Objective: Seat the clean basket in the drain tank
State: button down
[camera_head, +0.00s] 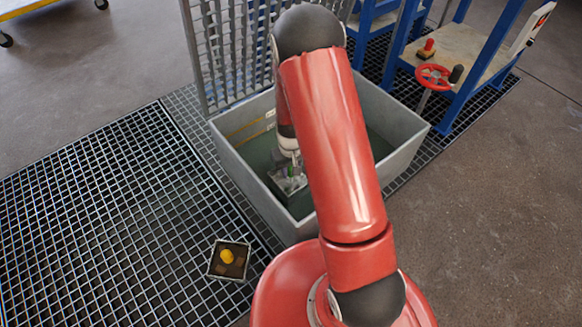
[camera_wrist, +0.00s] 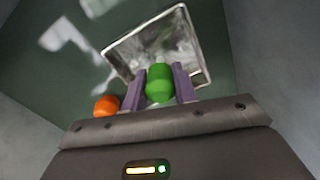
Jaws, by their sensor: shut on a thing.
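A square metal basket with pale, shiny sides is inside the grey open tank (camera_head: 262,190), in the head view (camera_head: 291,184). In the wrist view the basket (camera_wrist: 135,47) has a green knob (camera_wrist: 159,84) standing at its middle. My gripper (camera_head: 287,167) reaches down into the tank from above. Its two purple fingers are shut on the green knob. The basket is tilted in the wrist view. Whether it touches the tank floor is hard to tell. My arm hides part of the tank's right side.
Another small square basket (camera_head: 229,260) with a yellow knob and brown contents sits on the floor grating (camera_head: 110,215), left of the tank. A small orange rounded thing (camera_wrist: 106,105) shows beside my gripper. A lattice panel (camera_head: 232,50) stands behind the tank, and a red handwheel (camera_head: 433,77) stands to its right.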

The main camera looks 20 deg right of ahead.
jog(key=shift+f, duration=0.25)
jog(key=c, duration=1)
grip_release()
jog(key=shift+f, duration=0.1)
jog(key=shift+c, duration=0.2)
jog(key=shift+r+p, duration=0.95)
jog(key=shift+r, duration=2.95)
jog(key=shift+r, duration=0.1)
